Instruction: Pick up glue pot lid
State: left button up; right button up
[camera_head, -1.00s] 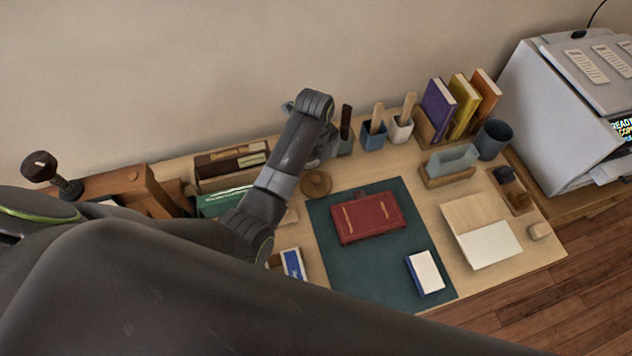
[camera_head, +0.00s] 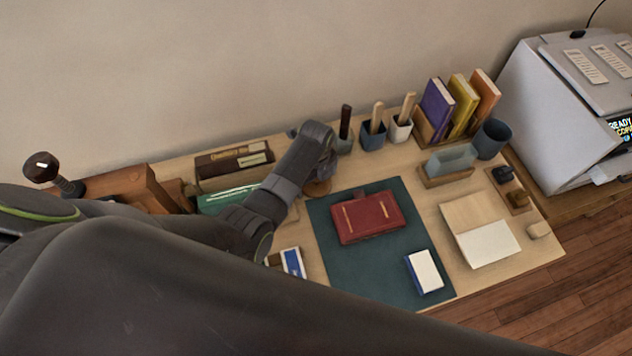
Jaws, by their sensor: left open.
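A round brown lid-like piece (camera_head: 318,188), which I take for the glue pot lid, lies on the desk left of the green mat. My left arm reaches over from the left, and its wrist covers most of the lid from above. My left gripper (camera_head: 324,173) is directly over the lid, pointing down, open. Its fingertips are largely hidden behind the wrist, so I cannot tell whether they touch the lid. My right gripper is not in view.
A red book (camera_head: 368,217) and a small blue-and-white book (camera_head: 425,272) lie on the green mat (camera_head: 345,275). Pots with wooden-handled tools, including a blue one (camera_head: 372,137), stand behind the gripper. A brown book (camera_head: 234,160) lies at back left. A printer (camera_head: 560,110) stands at right.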

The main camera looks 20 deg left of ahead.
pick_arm(q)
jog(key=shift+c, duration=0.8)
jog(key=c, duration=0.8)
jog(key=shift+o, duration=0.2)
jog(key=shift+r, duration=0.1)
